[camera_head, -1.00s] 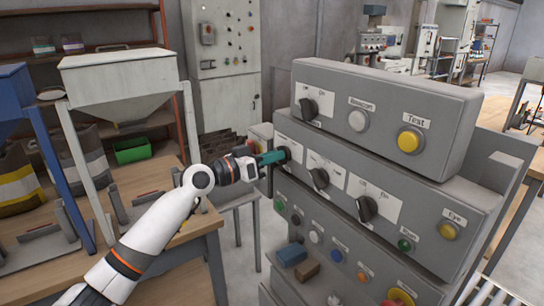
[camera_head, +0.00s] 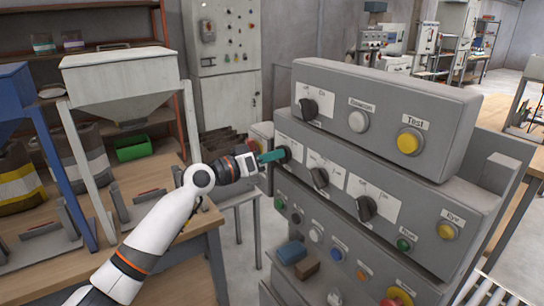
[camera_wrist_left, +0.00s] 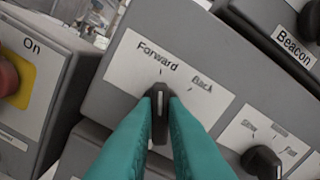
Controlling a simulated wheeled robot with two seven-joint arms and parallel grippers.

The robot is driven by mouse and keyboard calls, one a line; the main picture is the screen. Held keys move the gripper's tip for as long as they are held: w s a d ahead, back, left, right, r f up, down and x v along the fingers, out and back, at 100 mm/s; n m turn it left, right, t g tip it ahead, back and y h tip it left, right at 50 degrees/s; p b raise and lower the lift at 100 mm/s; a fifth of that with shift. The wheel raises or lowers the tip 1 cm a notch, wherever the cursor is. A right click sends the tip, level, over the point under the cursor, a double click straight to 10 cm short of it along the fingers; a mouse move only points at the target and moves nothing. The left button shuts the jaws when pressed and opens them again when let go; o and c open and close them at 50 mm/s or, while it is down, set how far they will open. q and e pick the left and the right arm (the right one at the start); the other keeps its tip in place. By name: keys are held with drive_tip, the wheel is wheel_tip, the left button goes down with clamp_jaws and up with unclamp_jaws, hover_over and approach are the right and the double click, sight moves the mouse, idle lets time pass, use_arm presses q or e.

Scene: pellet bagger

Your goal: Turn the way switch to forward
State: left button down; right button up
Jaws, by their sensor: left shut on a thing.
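The way switch is a black rotary knob (camera_wrist_left: 160,112) on a white plate marked Forward and Back (camera_wrist_left: 165,75). In the left wrist view its pointer stands nearly upright, between the two teal fingertips, on the side toward the word Forward. My left gripper (camera_head: 272,157) is shut on this knob at the left end of the console's middle row. In the head view the fingers partly cover the knob (camera_head: 284,155). My right gripper is not in view.
A hopper (camera_head: 120,80) stands left.

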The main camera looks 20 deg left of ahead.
use_arm(q)
drive_tip(key=c, duration=1.5)
unclamp_jaws()
drive_tip(key=shift+o, duration=0.2)
drive_tip(key=b+v, duration=0.3)
drive_tip(key=v, duration=0.9)
drive_tip(key=shift+b, duration=0.4)
drive_tip(key=shift+w+a, duration=0.1)
